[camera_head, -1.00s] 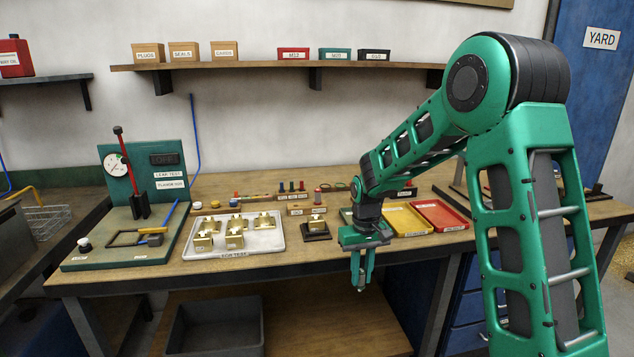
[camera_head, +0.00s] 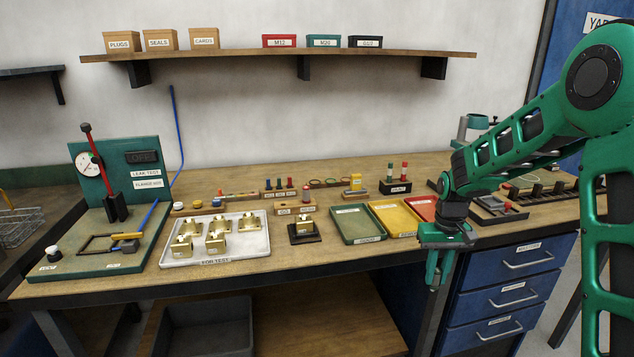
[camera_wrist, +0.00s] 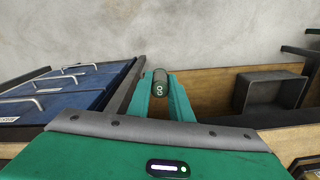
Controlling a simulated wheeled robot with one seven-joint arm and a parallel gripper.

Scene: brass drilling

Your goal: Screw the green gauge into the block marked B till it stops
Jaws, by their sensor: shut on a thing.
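My gripper (camera_head: 437,270) hangs in front of the bench edge, near the drawers and below the red tray. In the wrist view my gripper (camera_wrist: 160,88) is shut on a dark cylinder (camera_wrist: 158,92) with pale round marks on its end; its colour is too dark to confirm as green. Several brass blocks (camera_head: 218,242) stand on the pale tray (camera_head: 192,262), left of my gripper and well apart from it. Another brass block (camera_head: 304,224) sits on a dark fixture (camera_head: 305,236). No letter B is legible on any block.
A rack (camera_head: 395,187) holds upright red-and-green pieces at the back. Green (camera_head: 357,224), yellow (camera_head: 393,219) and red (camera_head: 424,208) trays lie between the fixture and my arm. The leak-test stand (camera_head: 115,225) is at the left. Bare bench runs along the front edge.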

